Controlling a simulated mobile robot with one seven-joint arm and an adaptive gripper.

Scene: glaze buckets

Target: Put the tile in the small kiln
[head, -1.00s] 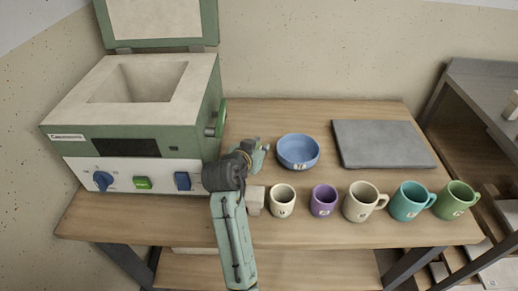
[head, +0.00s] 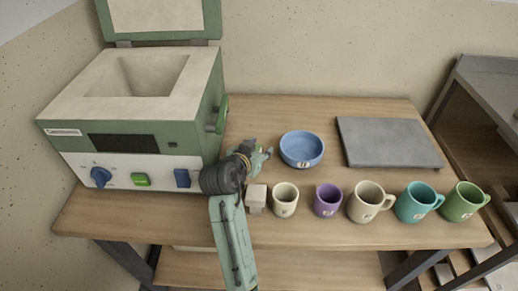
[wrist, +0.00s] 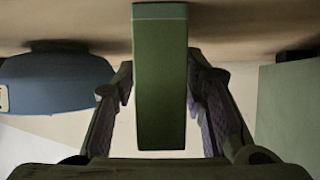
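The small kiln (head: 70,117) is green with a pale top and stands at the left of the table. Its lid (head: 160,18) is up and its chamber (head: 140,76) looks empty. My gripper (head: 266,153) is low over the table, between the kiln and the blue bowl. In the wrist view my gripper's two fingers (wrist: 160,85) flank a long dark-green slab (wrist: 160,80), which looks like the tile. The fingertips meet or nearly meet its side edges; I cannot tell whether they press on it. In the head view the tile cannot be made out against my gripper.
The blue bowl (head: 302,149) is just right of my gripper and shows in the wrist view (wrist: 55,82). A beige block (head: 256,198) and a row of mugs (head: 368,203) line the front. A grey slab (head: 388,142) lies at back right. A kiln handle (head: 221,115) juts out.

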